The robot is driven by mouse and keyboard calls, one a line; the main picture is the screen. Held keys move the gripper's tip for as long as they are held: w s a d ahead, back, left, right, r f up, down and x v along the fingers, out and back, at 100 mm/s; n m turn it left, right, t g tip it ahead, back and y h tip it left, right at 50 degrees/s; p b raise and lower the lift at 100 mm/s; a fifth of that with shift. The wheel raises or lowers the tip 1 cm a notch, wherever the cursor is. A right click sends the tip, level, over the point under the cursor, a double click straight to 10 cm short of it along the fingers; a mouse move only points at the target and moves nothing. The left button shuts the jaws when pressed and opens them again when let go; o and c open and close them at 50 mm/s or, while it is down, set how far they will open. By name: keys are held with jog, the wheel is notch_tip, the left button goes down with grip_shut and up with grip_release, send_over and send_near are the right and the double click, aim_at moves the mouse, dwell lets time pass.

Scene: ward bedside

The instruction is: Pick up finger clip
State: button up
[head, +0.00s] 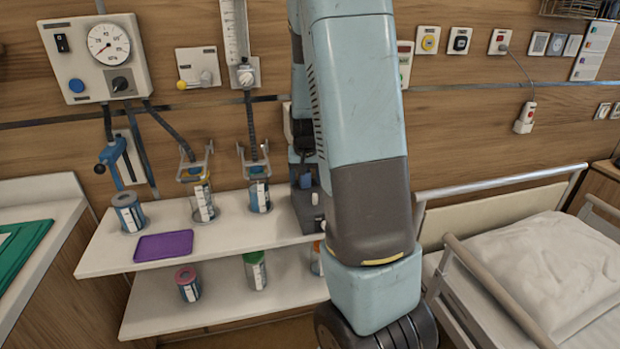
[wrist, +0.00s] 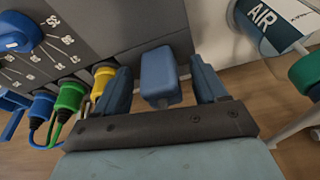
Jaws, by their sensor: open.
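A blue block-like piece, which looks like the finger clip (wrist: 160,72), shows in the wrist view against a grey housing. My gripper (wrist: 160,78) is open, with one dark blue finger to the left of the clip and one to the right. A small gap shows on each side, so the fingers look apart from it. How deep the clip lies between them I cannot tell. In the head view my arm covers much of this area; a small blue piece shows beside it on the grey device, and I cannot make out the fingers there.
The grey device (head: 305,208) stands at the right end of the white shelf (head: 165,258). Blue, green and yellow plugs (wrist: 70,97) sit left of my gripper. A jar labelled AIR (wrist: 268,25) is close at right. A purple tray (head: 163,246) lies further left.

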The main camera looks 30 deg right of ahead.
jog(key=shift+c, duration=0.4)
jog(key=c, duration=1.1)
